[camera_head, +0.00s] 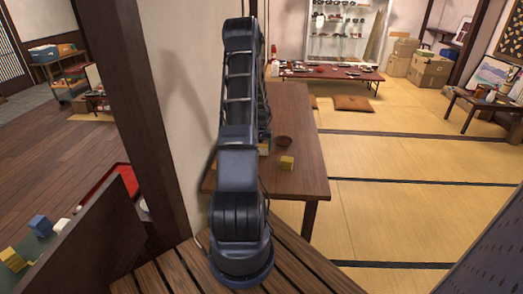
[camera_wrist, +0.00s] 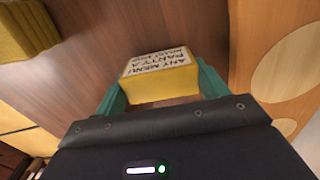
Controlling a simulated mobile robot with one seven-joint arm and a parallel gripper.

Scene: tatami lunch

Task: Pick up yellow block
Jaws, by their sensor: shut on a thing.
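In the wrist view, a yellow block (camera_wrist: 160,88) with a white lettered label on one face sits between the two teal fingers of my gripper (camera_wrist: 161,80). The fingers press on its two sides, and brown wood shows behind it. I cannot tell whether the block touches the table. A second yellow block (camera_wrist: 27,28) stands at the upper left of the wrist view, apart from my gripper. In the head view, a yellow block (camera_head: 287,162) sits on the brown table (camera_head: 297,125). A yellow patch (camera_head: 264,150) shows beside my arm, which hides my gripper there.
A dark wooden post (camera_head: 140,110) and a pale wall lie left of my arm. A blue block (camera_head: 40,224) and yellow blocks (camera_head: 12,259) are at lower left. Tatami floor (camera_head: 400,205) is open to the right.

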